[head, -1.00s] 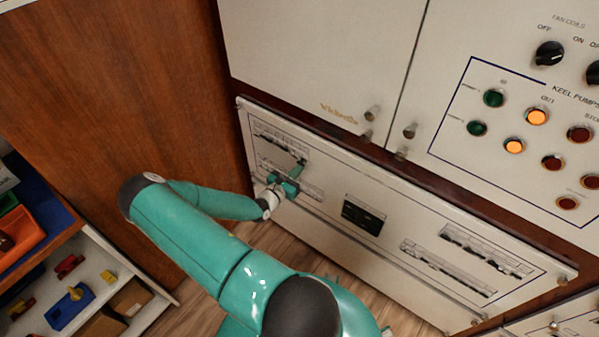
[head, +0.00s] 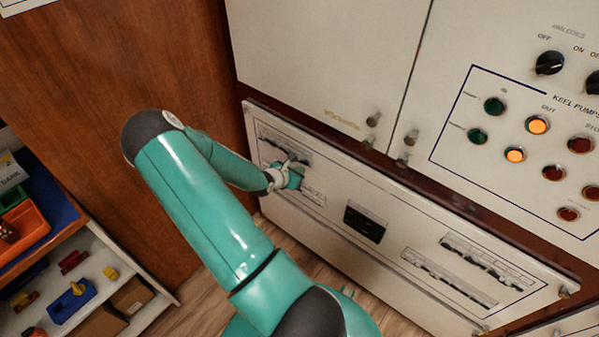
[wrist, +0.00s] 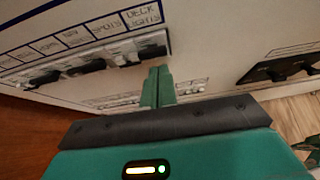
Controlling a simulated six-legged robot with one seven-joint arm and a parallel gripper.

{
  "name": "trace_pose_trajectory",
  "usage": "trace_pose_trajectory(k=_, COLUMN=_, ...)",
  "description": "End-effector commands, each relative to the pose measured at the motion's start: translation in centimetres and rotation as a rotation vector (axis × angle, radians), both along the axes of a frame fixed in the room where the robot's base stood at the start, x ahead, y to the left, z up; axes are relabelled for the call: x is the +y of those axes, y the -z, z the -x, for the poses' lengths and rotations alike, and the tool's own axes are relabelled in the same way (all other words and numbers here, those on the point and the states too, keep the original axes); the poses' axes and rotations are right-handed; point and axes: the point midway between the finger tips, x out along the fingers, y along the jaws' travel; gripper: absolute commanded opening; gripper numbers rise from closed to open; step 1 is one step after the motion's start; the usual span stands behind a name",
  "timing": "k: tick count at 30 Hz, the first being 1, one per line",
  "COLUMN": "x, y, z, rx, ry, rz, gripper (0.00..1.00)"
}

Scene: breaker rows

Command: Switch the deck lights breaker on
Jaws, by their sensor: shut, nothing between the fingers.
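The deck lights breaker (wrist: 153,50) sits at the right end of a breaker row in the wrist view, below the printed label DECK LIGHTS (wrist: 143,17). Whether its lever is up or down is too blurred to tell. My gripper (wrist: 158,72) is shut and empty. Its two green fingertips are together just below the deck lights breaker in the picture; I cannot tell whether they touch it. In the head view my gripper (head: 297,168) is at the left part of the lower white panel (head: 330,150) and hides part of the breaker rows there.
The upper left row (head: 283,140) holds several breakers, including one under SPOTS (wrist: 125,58). A dark display (head: 365,222) is to the right, and more breaker rows (head: 450,278) lie beyond it. A wooden wall (head: 130,80) and shelf with bins (head: 25,225) stand left.

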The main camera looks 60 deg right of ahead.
Motion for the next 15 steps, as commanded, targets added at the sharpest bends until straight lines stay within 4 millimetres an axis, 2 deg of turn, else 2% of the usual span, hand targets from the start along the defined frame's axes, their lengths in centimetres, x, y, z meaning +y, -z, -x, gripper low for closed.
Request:
trace_pose_trajectory(k=9, x=0.0, y=-1.3, z=0.1, rx=-0.002, ry=0.0, rz=0.001, gripper=0.0)
trace_pose_trajectory(k=15, x=0.0, y=-1.5, z=0.2, rx=-0.001, ry=0.001, rz=0.001, gripper=0.0)
